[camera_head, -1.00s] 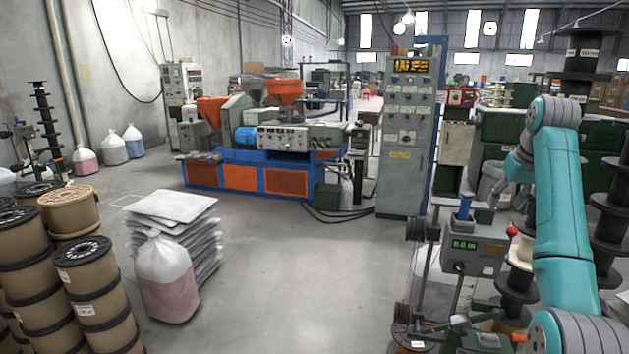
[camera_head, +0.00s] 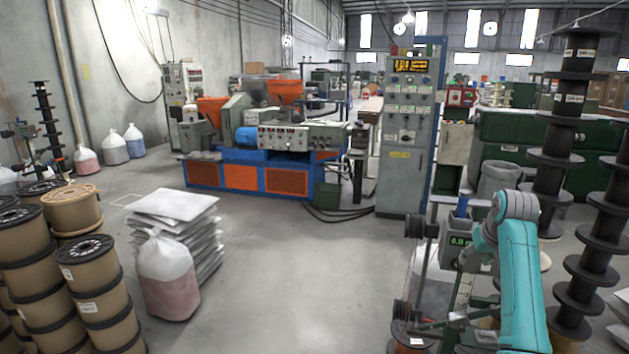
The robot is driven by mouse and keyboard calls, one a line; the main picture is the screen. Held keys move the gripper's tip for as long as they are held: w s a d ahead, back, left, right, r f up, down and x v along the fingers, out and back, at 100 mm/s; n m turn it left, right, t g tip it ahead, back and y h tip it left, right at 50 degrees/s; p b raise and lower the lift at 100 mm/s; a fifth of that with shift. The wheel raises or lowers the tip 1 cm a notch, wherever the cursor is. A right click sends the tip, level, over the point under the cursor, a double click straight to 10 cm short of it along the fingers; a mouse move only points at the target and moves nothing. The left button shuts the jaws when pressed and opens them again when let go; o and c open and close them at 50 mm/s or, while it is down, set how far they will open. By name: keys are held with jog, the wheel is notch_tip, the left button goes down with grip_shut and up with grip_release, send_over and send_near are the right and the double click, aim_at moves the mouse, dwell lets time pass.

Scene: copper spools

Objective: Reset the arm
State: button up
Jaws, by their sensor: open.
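My teal arm (camera_head: 522,275) rises from the bottom right of the head view. It bends at a joint with a light cap (camera_head: 517,207), and a shorter link runs left and down from there. This link is in front of a grey device with a green display (camera_head: 458,241). I cannot make out my gripper; no fingers show. Whether the arm's end touches the device cannot be told.
Tall stacks of black spools (camera_head: 561,155) stand close to the right of my arm. A grey bin (camera_head: 497,178) stands behind it. Copper spools (camera_head: 97,285) are piled at the left, beside a bag (camera_head: 168,278) and stacked sheets (camera_head: 172,207). The middle floor (camera_head: 275,265) is clear.

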jog(key=s+a+f+t, duration=0.1)
jog(key=s+a+f, duration=0.2)
jog(key=f, duration=0.5)
jog(key=s+a+f, duration=0.2)
jog(key=s+f, duration=0.1)
jog(key=f, duration=0.5)
jog(key=s+a+f+t, duration=0.1)
jog(key=s+a+f, duration=0.15)
jog(key=f, duration=0.55)
jog(key=s+a+f+t, duration=0.1)
jog(key=s+a+f, duration=0.3)
jog(key=s+f, duration=0.3)
jog(key=s+a+f+t, duration=0.1)
jog(key=s+a+f, duration=0.35)
jog(key=s, duration=0.55)
jog(key=s+a+r+t, duration=0.1)
jog(key=s+a, duration=0.2)
jog(key=s, duration=0.8)
jog(key=s+a+t, duration=0.1)
jog(key=s+a, duration=0.1)
jog(key=s, duration=1)
jog(key=s+a+r+n+t, duration=0.1)
jog(key=s+a+r+t, duration=0.2)
jog(key=s+r, duration=1.4)
jog(key=shift+s+r+y, duration=0.3)
jog(key=shift+s+y, duration=0.1)
jog(key=shift+s, duration=0.25)
